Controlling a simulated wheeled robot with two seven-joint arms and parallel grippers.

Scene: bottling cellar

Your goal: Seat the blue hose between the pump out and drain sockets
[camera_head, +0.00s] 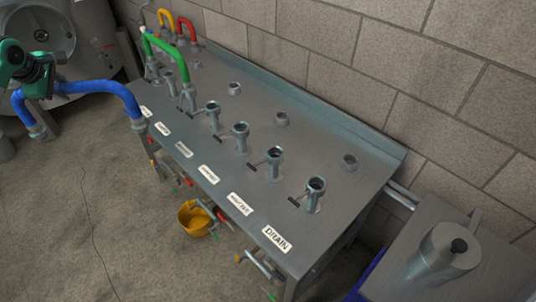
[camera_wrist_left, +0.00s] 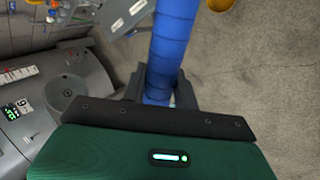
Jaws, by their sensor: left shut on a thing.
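The blue hose (camera_head: 85,88) is a bent tube with a grey metal fitting hanging down at each end. My left gripper (camera_head: 48,86) is shut on it, near its left bend. The hose is held left of the steel panel table; its right fitting overlaps the table's front-left edge in the picture. In the left wrist view the blue hose (camera_wrist_left: 170,45) runs up from between the fingers of the left gripper (camera_wrist_left: 160,92). The drain socket (camera_head: 315,190) stands empty behind the DRAIN label (camera_head: 277,238). The other labels are too small to read surely. My right gripper is out of view.
The steel table (camera_head: 335,215) has several more upright sockets in a row. A green hose (camera_head: 170,50) is seated at its far left end, with yellow (camera_head: 176,16) and red hoses (camera_head: 188,27) behind. A yellow bucket (camera_head: 193,219) stands below. A block wall backs the table.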

